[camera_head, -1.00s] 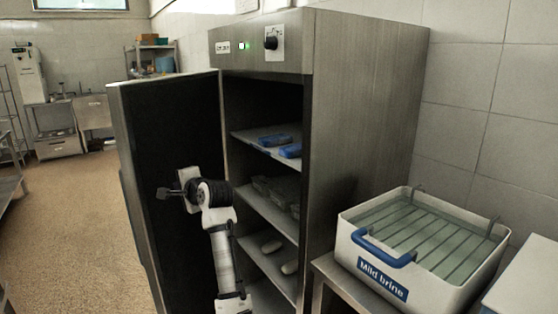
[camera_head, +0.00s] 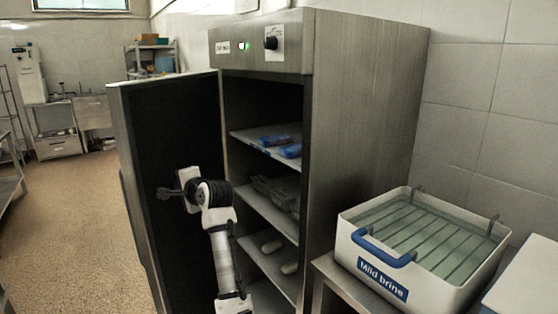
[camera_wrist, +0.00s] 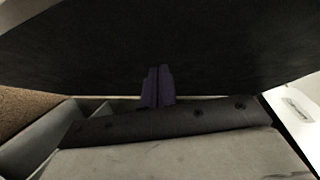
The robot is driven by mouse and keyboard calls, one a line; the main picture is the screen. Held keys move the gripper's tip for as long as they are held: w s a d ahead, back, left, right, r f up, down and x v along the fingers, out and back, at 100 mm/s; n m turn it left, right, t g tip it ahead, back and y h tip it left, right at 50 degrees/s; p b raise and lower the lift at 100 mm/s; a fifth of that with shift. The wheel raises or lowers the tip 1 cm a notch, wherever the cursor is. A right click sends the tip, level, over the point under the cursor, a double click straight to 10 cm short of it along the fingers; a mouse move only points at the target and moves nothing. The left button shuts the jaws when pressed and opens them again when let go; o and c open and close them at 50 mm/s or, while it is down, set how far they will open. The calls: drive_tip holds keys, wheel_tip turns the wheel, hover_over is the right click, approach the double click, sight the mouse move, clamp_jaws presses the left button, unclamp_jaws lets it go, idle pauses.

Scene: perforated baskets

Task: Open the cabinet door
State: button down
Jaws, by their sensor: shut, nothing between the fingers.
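The steel cabinet (camera_head: 365,120) stands in the middle of the head view. Its door (camera_head: 145,130) is swung wide open to the left, with the dark inner face turned toward me. My gripper (camera_head: 162,194) is shut and empty, at the inner face of the door. I cannot tell whether it touches the door. In the wrist view the shut fingers (camera_wrist: 157,88) point at the dark door panel (camera_wrist: 150,45), which fills the upper part.
Cabinet shelves (camera_head: 262,205) hold blue packs (camera_head: 289,150) and pale rounded items (camera_head: 271,247). A white "Mild brine" tub (camera_head: 440,285) with a blue handle sits on a steel table (camera_head: 335,272) at right. The floor (camera_head: 70,220) left of the door is clear.

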drive_tip(key=w+a+p, duration=0.3)
drive_tip(key=a+p, duration=0.1)
drive_tip(key=a, duration=0.7)
drive_tip(key=w+a+p, duration=0.3)
drive_tip(key=a, duration=0.8)
drive_tip(key=shift+a+p, duration=0.35)
drive_tip(key=shift+p, duration=0.05)
